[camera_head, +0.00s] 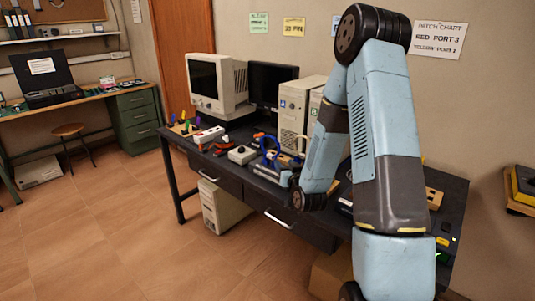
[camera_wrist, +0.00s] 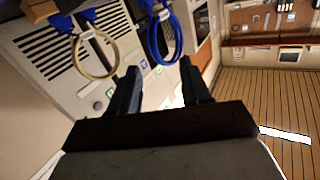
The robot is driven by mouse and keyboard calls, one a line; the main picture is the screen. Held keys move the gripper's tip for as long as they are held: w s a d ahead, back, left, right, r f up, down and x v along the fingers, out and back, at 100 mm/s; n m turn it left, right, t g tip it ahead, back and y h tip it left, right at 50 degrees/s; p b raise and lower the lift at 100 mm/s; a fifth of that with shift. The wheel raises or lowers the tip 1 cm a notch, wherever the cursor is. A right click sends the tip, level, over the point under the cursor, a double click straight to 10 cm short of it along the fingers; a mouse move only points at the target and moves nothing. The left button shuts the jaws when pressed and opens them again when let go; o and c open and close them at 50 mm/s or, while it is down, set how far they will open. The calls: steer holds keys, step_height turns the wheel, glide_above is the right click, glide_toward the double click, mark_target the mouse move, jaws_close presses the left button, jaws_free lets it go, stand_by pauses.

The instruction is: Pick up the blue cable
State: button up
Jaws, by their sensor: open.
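The blue cable (camera_head: 265,151) stands as a loop on the dark desk in the head view, in front of the beige computer tower. In the wrist view the blue cable (camera_wrist: 177,42) hangs in from the top edge, beyond my fingertips and near the gap between them. My gripper (camera_wrist: 160,78) is open, with nothing seen between its fingers. A pale cable loop with blue plugs (camera_wrist: 92,74) is to the left of the blue cable in the wrist view. In the head view my forearm and wrist are just right of the blue cable.
The desk also holds a beige monitor (camera_head: 212,87), a dark screen (camera_head: 270,92), a white box (camera_head: 242,154) and a power strip (camera_head: 208,136). The computer tower (camera_head: 293,108) stands close behind the cable. Open floor (camera_head: 110,225) lies left.

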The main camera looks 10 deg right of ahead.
mark_target(278, 154)
steer(key=w, duration=0.5)
steer(key=w+f, duration=0.1)
steer(key=w, duration=0.2)
steer(key=shift+w, duration=0.15)
steer(key=shift+w+f, duration=0.1)
steer(key=shift+w, duration=2.55)
steer(key=shift+d, duration=0.1)
steer(key=shift+c, duration=0.2)
jaws_close()
